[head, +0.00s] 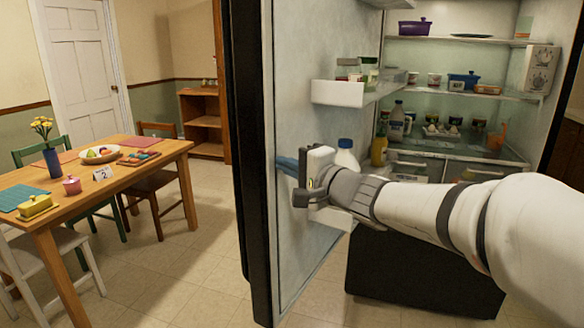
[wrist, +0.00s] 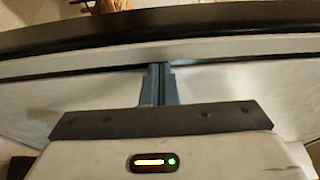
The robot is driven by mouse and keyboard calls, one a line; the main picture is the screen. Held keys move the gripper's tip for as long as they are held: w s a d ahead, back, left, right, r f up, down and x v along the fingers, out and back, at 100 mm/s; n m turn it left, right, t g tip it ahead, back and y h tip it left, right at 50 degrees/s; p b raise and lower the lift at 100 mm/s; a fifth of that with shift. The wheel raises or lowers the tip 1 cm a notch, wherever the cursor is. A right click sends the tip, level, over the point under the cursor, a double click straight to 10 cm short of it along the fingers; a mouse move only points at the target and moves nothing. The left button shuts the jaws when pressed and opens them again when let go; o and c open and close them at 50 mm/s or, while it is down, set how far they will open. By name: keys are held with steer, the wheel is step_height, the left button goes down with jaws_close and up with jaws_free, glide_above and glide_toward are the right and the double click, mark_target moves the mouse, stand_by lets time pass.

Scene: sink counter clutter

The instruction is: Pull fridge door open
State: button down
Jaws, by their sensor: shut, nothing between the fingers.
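The fridge door (head: 290,215) stands wide open on the left of the fridge, its pale inner side facing my arm and its dark outer edge facing the dining area. My gripper (head: 283,164) is at the inner side of the door, its blue fingers pointing left at the panel. In the wrist view the fingers (wrist: 158,84) are shut together with nothing between them. Their tips are against or very close to the door's inner panel (wrist: 235,85); I cannot tell if they touch. The open fridge interior (head: 460,108) shows behind my arm. The door handle is not visible.
A white door shelf (head: 338,93) holding jars sits above my gripper, and a bottle (head: 345,153) stands just behind it. Fridge shelves hold several containers. A wooden dining table (head: 150,168) with chairs stands left of the door. The floor (head: 205,230) between them is clear.

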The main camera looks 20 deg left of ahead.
steer(key=s+d+b, duration=0.2)
steer(key=s+d, duration=0.7)
steer(key=s, duration=0.1)
steer(key=s+d+f+n+g+h+p, duration=0.45)
steer(key=s+d+f+h+p, duration=0.2)
steer(key=f, duration=0.35)
steer(key=s+d+f+n+g+h+p, duration=0.1)
steer(key=s+d+f+h+p, duration=0.1)
steer(key=d, duration=0.6)
steer(key=s+d+f+n+g+h+p, duration=0.1)
steer(key=s+d+f+h+p, duration=0.1)
steer(key=d+h, duration=0.4)
steer(key=s+d+f, duration=0.1)
steer(key=s+d, duration=0.1)
steer(key=shift+d+h, duration=0.35)
steer(key=shift+d, duration=0.05)
